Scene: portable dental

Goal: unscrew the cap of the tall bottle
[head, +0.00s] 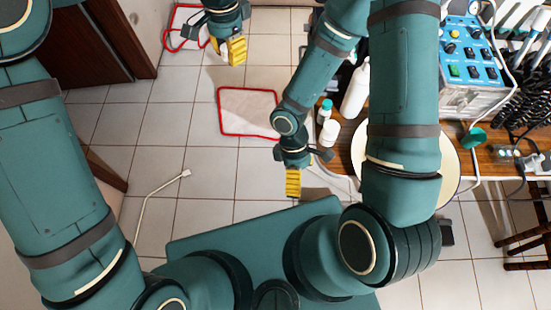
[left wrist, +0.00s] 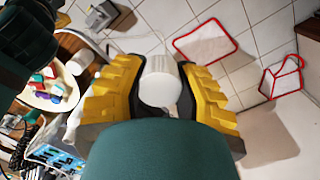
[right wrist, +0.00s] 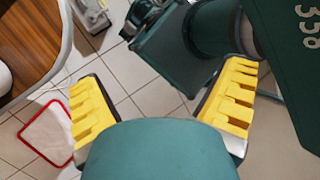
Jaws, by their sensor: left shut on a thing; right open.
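A tall white bottle (head: 355,92) stands upright on the wooden table at the right in the head view; its top is partly behind my arm, so I cannot tell whether a cap is on it. My left gripper (head: 231,50) is at the top middle, well left of the bottle, over the tiled floor. It is shut on a white rounded thing (left wrist: 160,82), seen between its yellow fingers in the left wrist view; I cannot tell whether this is the cap. My right gripper (head: 292,184) is open and empty (right wrist: 163,105), below and left of the bottle.
A small teal-capped bottle (head: 324,110) and a white jar (head: 330,133) stand beside the tall bottle. A blue control box (head: 470,50) with cables is at the right. Red-edged white mats (head: 248,110) lie on the floor. Brown furniture (head: 105,40) is at the upper left.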

